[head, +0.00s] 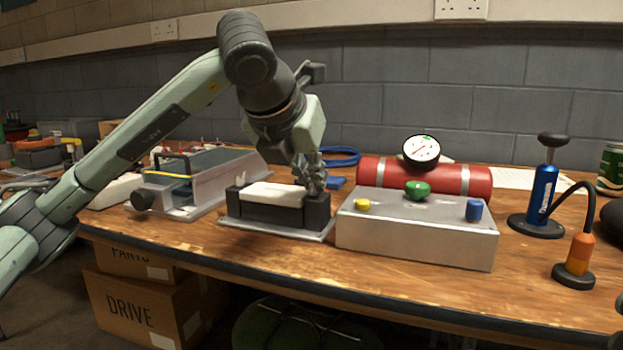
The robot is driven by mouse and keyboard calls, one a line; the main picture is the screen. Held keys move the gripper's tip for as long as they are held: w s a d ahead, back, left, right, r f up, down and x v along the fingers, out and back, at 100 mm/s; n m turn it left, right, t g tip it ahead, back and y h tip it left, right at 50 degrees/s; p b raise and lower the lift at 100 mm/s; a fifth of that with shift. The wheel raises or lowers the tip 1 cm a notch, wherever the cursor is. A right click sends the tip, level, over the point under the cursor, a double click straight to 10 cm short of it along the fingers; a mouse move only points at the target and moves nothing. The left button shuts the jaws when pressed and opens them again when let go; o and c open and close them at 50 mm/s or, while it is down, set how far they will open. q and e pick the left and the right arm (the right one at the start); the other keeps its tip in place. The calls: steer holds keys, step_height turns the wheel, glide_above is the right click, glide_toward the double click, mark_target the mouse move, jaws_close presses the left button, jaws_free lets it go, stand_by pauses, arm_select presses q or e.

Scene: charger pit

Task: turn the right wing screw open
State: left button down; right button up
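A dark block-shaped holder on a grey base plate (262,230) stands mid-bench, with a white piece (272,194) lying between its two raised ends. A small light wing-shaped part, likely the left wing screw (240,180), stands on the left end. My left gripper (314,188) points down onto the right end of the holder. It covers the spot there, so the right wing screw is hidden. The fingers are small and dark, and I cannot tell whether they are closed on anything. My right gripper is out of view.
A grey metal box (418,235) with yellow, green and blue knobs stands close right of the holder. Behind it lie a red cylinder (470,181) and a gauge (421,150). A grey clamp-like device (200,180) is on the left. A blue pump (543,190) stands far right.

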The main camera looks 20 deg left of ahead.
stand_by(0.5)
arm_select(q)
steer(key=c, duration=1.7)
jaws_free()
steer(key=shift+s+r, duration=0.25)
steer(key=shift+r, duration=0.05)
steer(key=v, duration=1.1)
steer(key=shift+s+d, duration=0.1)
steer(key=shift+s, duration=0.05)
